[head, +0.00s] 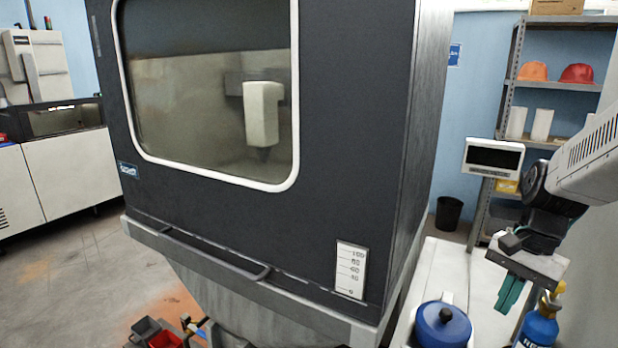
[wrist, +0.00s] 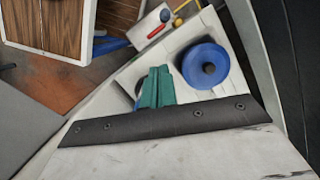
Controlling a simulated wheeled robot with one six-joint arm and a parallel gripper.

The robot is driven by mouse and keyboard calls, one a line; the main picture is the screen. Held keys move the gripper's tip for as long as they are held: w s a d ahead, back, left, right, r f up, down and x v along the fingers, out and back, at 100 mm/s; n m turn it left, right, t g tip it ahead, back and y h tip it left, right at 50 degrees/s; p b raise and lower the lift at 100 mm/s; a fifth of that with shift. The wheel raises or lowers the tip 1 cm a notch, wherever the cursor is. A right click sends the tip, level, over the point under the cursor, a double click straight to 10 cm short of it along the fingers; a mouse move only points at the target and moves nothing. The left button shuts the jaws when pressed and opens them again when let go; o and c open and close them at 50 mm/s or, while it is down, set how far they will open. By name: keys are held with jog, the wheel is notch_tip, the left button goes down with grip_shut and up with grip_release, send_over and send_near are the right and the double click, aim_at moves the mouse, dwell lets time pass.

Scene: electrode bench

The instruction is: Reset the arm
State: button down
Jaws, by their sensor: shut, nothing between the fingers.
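My arm comes in from the right edge in the head view, and my gripper (head: 509,292) hangs from it with green fingers pointing down. In the wrist view my gripper (wrist: 156,87) shows its two green fingers side by side, pressed together with nothing between them. It is above a white bench surface (head: 446,262), to the right of a large dark cabinet (head: 350,120). A blue round lidded pot (head: 443,325) is below and left of the gripper; it also shows in the wrist view (wrist: 206,66), right of the fingers.
A blue gas bottle (head: 538,328) stands close by the gripper at lower right. A white display unit (head: 493,157) and a metal shelf (head: 515,70) with helmets are behind. A black bin (head: 449,213) is on the floor. Grey and red bins (head: 163,340) sit at lower left.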

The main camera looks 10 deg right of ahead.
jog(key=s+a+r+n+t+h, duration=0.1)
jog(key=s+a+r+n, duration=0.2)
jog(key=s+a+n, duration=0.2)
jog(key=s+a+r+n+t+h, duration=0.1)
jog(key=s+a+r+n, duration=0.3)
jog(key=s+a+n, duration=0.2)
jog(key=shift+s+a+n, duration=0.2)
jog(key=shift+a+n, duration=0.2)
jog(key=shift+a, duration=0.85)
